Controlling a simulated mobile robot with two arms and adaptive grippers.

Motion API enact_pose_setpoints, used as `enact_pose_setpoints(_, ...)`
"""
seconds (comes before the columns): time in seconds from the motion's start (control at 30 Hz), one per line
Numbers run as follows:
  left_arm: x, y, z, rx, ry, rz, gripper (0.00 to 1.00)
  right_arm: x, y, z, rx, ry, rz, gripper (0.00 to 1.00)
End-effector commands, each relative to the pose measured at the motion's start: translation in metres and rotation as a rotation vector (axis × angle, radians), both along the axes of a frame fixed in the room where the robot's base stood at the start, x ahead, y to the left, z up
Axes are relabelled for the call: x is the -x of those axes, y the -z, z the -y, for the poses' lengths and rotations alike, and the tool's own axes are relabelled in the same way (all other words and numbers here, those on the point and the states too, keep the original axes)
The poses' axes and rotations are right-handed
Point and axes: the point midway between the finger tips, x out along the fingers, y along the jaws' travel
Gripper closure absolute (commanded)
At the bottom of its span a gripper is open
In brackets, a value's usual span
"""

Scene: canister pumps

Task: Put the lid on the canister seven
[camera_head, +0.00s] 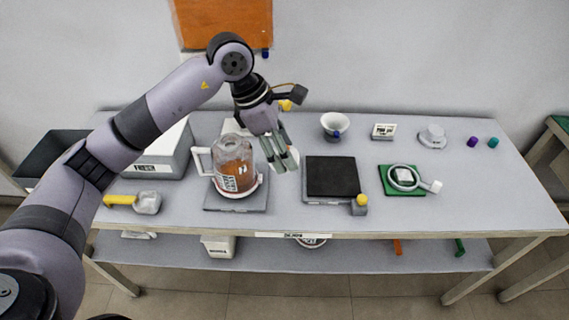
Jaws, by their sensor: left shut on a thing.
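A clear canister (233,163) with a white handle, brown contents and a printed label stands upright on a grey platform (238,202) left of the table's middle. Its label is too small to read as a number. My left gripper (280,160) is just right of the canister, above the table, fingers pointing down. My right gripper is out of view.
A black-topped plate (331,177) with a yellow knob lies to the right. Beyond are a white bowl (335,123), a green mat (388,189) with a magnifier (404,170), and small caps. A grey-white box (160,158) and a yellow-handled scoop (147,203) are at left.

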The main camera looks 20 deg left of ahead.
Motion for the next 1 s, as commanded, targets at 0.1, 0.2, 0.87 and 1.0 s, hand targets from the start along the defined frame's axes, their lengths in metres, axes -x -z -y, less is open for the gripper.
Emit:
enact_pose_setpoints(0.1, -0.007, -0.020, -0.016, 0.004, -0.095, -0.006, 0.64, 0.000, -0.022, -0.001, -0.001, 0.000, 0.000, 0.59)
enact_pose_setpoints(0.2, -0.016, -0.034, -0.040, 0.008, -0.232, -0.012, 0.64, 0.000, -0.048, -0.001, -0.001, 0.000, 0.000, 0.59)
enact_pose_setpoints(0.87, -0.038, -0.058, -0.150, -0.002, -0.774, -0.002, 0.64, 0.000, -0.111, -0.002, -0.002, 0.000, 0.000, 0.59)
enact_pose_setpoints(1.0, -0.038, -0.047, -0.150, -0.001, -0.773, -0.001, 0.64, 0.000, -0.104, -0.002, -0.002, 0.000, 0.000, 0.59)
